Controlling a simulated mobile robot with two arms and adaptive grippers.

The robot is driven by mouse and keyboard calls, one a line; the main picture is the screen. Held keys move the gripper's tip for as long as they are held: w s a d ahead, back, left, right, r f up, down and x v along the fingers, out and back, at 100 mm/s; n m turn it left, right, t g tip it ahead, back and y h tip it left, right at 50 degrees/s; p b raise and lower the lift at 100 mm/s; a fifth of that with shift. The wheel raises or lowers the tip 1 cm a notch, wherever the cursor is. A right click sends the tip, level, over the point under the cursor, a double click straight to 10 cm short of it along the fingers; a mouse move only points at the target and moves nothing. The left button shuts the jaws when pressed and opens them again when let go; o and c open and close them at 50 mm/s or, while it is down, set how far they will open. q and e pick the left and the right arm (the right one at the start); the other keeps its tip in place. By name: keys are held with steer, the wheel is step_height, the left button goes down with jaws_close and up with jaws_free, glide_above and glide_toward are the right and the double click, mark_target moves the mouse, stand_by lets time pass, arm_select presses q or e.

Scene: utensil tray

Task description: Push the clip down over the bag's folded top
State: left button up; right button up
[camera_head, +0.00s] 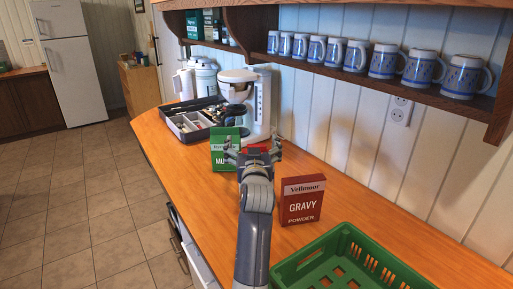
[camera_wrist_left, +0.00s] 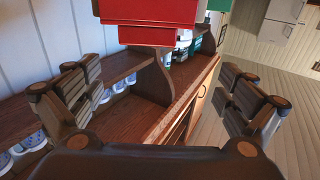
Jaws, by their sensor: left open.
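My left gripper (camera_head: 252,154) is open, its fingers spread wide, over the middle of the counter. A red thing (camera_head: 262,148) shows just behind it, mostly hidden by the gripper. In the left wrist view a red thing (camera_wrist_left: 160,12) with a darker red strip along its lower edge lies ahead, at the top of the picture, between the open fingers and apart from them. I cannot tell whether it is a clip or a bag. A red gravy powder pack (camera_head: 303,202) stands upright right of my arm. A green pack (camera_head: 222,160) stands left of the gripper. My right gripper is out of view.
A green crate (camera_head: 345,235) stands at the front right of the counter (camera_head: 400,232). A coffee machine (camera_head: 258,105) and a utensil tray (camera_head: 172,132) stand farther back. A shelf of mugs (camera_head: 355,55) hangs on the wall. Some counter between pack and wall is clear.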

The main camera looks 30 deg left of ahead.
mark_target(256, 145)
arm_select(q)
steer(key=shift+h, duration=0.4)
steer(key=s+d+f, duration=0.1)
steer(key=d+f, duration=0.1)
steer(key=s+d, duration=0.1)
steer(key=d, duration=0.1)
steer(key=shift+s+f, duration=0.3)
steer(key=shift+f, duration=0.1)
steer(key=shift+w, duration=0.1)
steer(key=x, duration=0.7)
steer(key=shift+w+a, duration=0.15)
steer(key=shift+a, duration=0.05)
steer(key=shift+w+a, duration=0.2)
steer(key=shift+a+r, duration=0.1)
steer(key=shift+r, duration=0.05)
steer(key=shift+a, duration=0.1)
